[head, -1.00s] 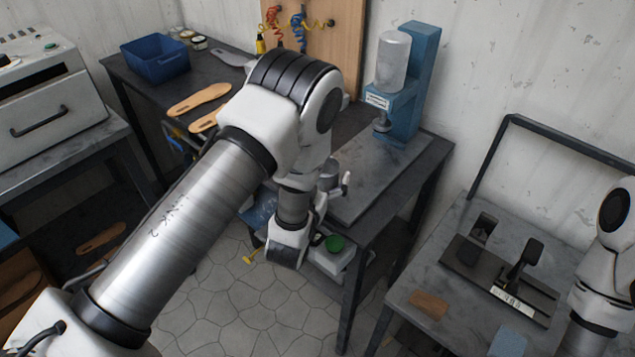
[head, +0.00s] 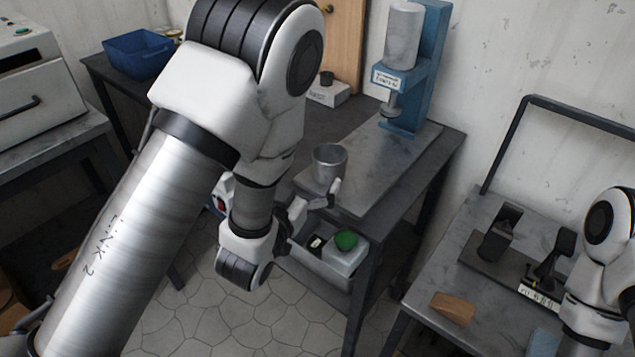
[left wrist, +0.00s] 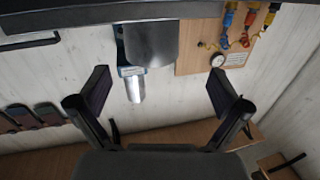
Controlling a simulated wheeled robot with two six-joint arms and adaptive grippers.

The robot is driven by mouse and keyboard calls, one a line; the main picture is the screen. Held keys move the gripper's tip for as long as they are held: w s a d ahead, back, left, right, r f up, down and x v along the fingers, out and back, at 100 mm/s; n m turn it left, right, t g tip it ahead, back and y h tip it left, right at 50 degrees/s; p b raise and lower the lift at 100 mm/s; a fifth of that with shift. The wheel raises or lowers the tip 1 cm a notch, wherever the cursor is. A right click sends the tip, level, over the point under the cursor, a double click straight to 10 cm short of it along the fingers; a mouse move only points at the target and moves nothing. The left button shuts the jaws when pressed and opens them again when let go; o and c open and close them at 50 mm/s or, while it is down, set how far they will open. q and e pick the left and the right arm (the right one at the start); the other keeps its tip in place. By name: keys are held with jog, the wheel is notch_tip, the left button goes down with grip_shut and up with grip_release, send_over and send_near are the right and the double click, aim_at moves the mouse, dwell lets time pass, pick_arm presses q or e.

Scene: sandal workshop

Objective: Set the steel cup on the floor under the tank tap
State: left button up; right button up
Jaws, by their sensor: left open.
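The steel cup (head: 330,164) stands upright on the near edge area of the dark workbench, in front of the blue press. My left gripper (head: 322,198) is open beside the cup's near side, its fingers pointing toward the bench. In the left wrist view the picture is upside down; the cup (left wrist: 150,44) shows beyond and between the spread fingers of my left gripper (left wrist: 160,80), with nothing held. Only part of my right arm shows at the right edge in the head view; its gripper is out of view. I see no tank or tap.
A blue press (head: 410,85) stands behind the cup on the dark bench (head: 385,205). A grey side table (head: 440,270) stands at the right. Tiled floor (head: 225,310) is open below my left arm.

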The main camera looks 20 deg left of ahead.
aim_at(321, 165)
pick_arm(q)
jog(key=shift+w+d+r+p, duration=0.25)
jog(key=shift+w+d+r, duration=0.05)
jog(key=shift+w+d, duration=0.25)
jog(key=shift+w+d+r+p, duration=0.2)
jog(key=shift+w+d+r, duration=0.05)
jog(key=shift+w+d, duration=0.25)
jog(key=w, duration=0.3)
jog(key=w+p, duration=0.1)
jog(key=shift+w+a+f, duration=0.15)
jog(key=shift+a+f, duration=0.1)
jog(key=shift+f, duration=0.15)
jog(key=shift+w+f, duration=0.1)
jog(key=shift+w, duration=0.25)
jog(key=shift+d, duration=0.25)
jog(key=c, duration=1.3)
pick_arm(e)
jog(key=shift+s+d+r, duration=0.1)
jog(key=shift+d+r, duration=0.1)
jog(key=shift+r, duration=0.3)
jog(key=shift+d+r, duration=0.2)
jog(key=shift+r, duration=0.25)
jog(key=shift+r, duration=0.1)
